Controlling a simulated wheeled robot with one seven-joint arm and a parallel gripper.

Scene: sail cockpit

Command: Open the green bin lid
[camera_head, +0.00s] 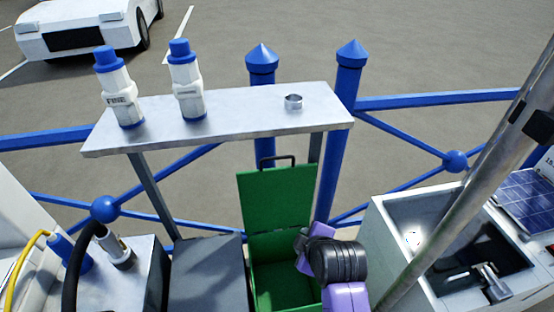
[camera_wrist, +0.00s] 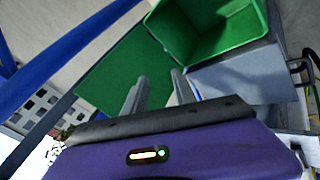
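The green bin (camera_head: 284,288) stands below the metal shelf, and its inside shows. Its green lid (camera_head: 272,202) stands upright at the back, swung open, with a dark handle (camera_head: 278,159) on its top edge. In the wrist view the open bin (camera_wrist: 236,42) is at upper right and the lid (camera_wrist: 118,76) at the centre left. My gripper (camera_wrist: 158,85) has its two fingers apart, with nothing held between them. In the head view my purple wrist is over the right side of the bin, and the fingertips are hard to make out.
The metal shelf (camera_head: 225,119) holds two white bottles (camera_head: 187,91) with blue caps and a small metal ring (camera_head: 293,101). A grey box (camera_head: 207,272) stands left of the bin. A sink (camera_head: 440,245) and slanted metal pole (camera_head: 462,205) are at right. Blue railings run behind.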

